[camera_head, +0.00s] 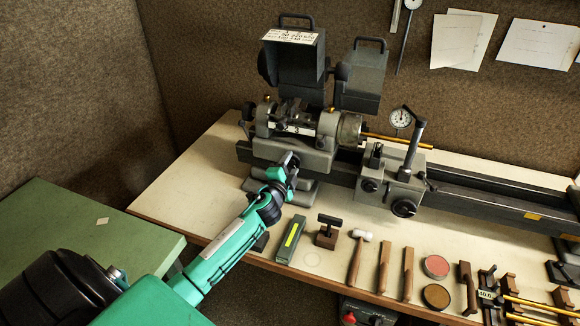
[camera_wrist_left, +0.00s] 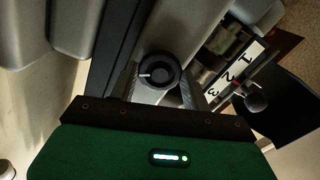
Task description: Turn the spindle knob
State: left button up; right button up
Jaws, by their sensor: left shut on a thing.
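The spindle knob (camera_wrist_left: 158,72) is round and black with a white line on its face, which points left in the left wrist view. It sits on the front of the grey lathe headstock (camera_head: 308,153). My left gripper (camera_head: 291,160) reaches up to the headstock front from the lower left. In the left wrist view the gripper (camera_wrist_left: 160,92) is shut on the knob, with the knob's face showing between the fingers. In the head view the gripper hides most of the knob. My right gripper is in neither view.
A white label with numbers (camera_wrist_left: 240,68) is beside the knob. The lathe bed (camera_head: 480,195) runs right, carrying a grey carriage (camera_head: 392,183). A green block (camera_head: 290,240), a hammer (camera_head: 357,255) and several other tools lie along the table's front edge. A green bench (camera_head: 80,235) stands left.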

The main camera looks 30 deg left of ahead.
pick_arm(q)
jog(key=o, duration=1)
jog(key=b+v, duration=0.3)
jog(key=v, duration=1)
jog(key=shift+s+d, duration=0.1)
jog(key=shift+s, duration=0.3)
jog(key=shift+f, duration=0.15)
